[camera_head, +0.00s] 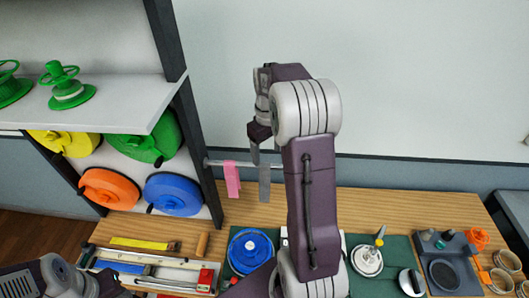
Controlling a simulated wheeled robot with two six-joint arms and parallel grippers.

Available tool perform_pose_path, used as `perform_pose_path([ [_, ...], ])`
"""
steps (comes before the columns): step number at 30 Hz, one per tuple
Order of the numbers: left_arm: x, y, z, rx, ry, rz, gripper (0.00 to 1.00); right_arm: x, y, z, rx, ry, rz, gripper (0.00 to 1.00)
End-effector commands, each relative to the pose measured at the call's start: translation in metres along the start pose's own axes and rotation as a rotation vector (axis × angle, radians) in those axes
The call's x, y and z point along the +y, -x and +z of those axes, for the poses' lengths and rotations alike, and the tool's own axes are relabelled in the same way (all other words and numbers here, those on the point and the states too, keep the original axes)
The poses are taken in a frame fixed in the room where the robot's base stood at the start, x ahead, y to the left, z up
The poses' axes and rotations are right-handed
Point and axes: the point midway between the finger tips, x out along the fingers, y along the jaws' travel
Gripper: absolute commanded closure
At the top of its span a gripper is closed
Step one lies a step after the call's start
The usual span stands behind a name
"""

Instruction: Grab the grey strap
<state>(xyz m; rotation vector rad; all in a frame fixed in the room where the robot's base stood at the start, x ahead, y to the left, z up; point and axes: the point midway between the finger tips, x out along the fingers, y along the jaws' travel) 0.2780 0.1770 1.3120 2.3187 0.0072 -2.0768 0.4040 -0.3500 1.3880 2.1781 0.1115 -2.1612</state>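The grey strap (264,184) hangs from a thin horizontal rod (213,163) that juts out from the shelf post. A pink strap (231,181) hangs on the same rod, to its left. My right arm rises in the middle, and its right gripper (257,150) points down close to the top of the grey strap. One finger shows clearly; the arm hides part of the gripper, so I cannot tell its opening or whether it touches the strap. My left arm shows only in the bottom left corner, with its gripper out of view.
A shelf with green, yellow, orange and blue reels (173,194) stands at the left. The wooden table (390,205) below holds a tool tray (150,268), a blue disc (250,249) and a grey organiser (446,262). The table's back strip right of my arm is clear.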

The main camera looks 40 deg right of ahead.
Motion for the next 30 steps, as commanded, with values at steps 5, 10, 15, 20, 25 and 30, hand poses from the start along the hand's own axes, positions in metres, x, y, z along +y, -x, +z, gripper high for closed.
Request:
perform_pose_path([
  [5, 0.0, 0.0, -0.001, 0.001, 0.0, 0.0, 0.64, 0.0, 0.0, -0.001, 0.0, 0.001, 0.0, 0.27],
  [10, 0.0, -0.015, 0.001, 0.001, 0.0, 0.0, 0.64, 0.0, -0.016, 0.0, -0.001, 0.129, 0.0, 0.27],
  [15, 0.0, -0.019, 0.002, 0.0, 0.0, 0.0, 0.64, 0.0, -0.021, -0.001, -0.001, 0.282, 0.0, 0.27],
  [20, 0.0, -0.022, 0.002, 0.001, 0.0, 0.0, 0.64, 0.0, -0.025, -0.001, -0.001, 0.28, 0.0, 0.27],
  [25, -0.001, -0.04, 0.004, 0.001, 0.0, 0.0, 0.64, 0.0, -0.043, -0.001, -0.001, 0.278, 0.0, 0.27],
  [30, -0.001, -0.07, 0.007, 0.0, 0.0, 0.0, 0.64, 0.0, -0.074, 0.0, -0.001, 0.278, 0.0, 0.27],
])
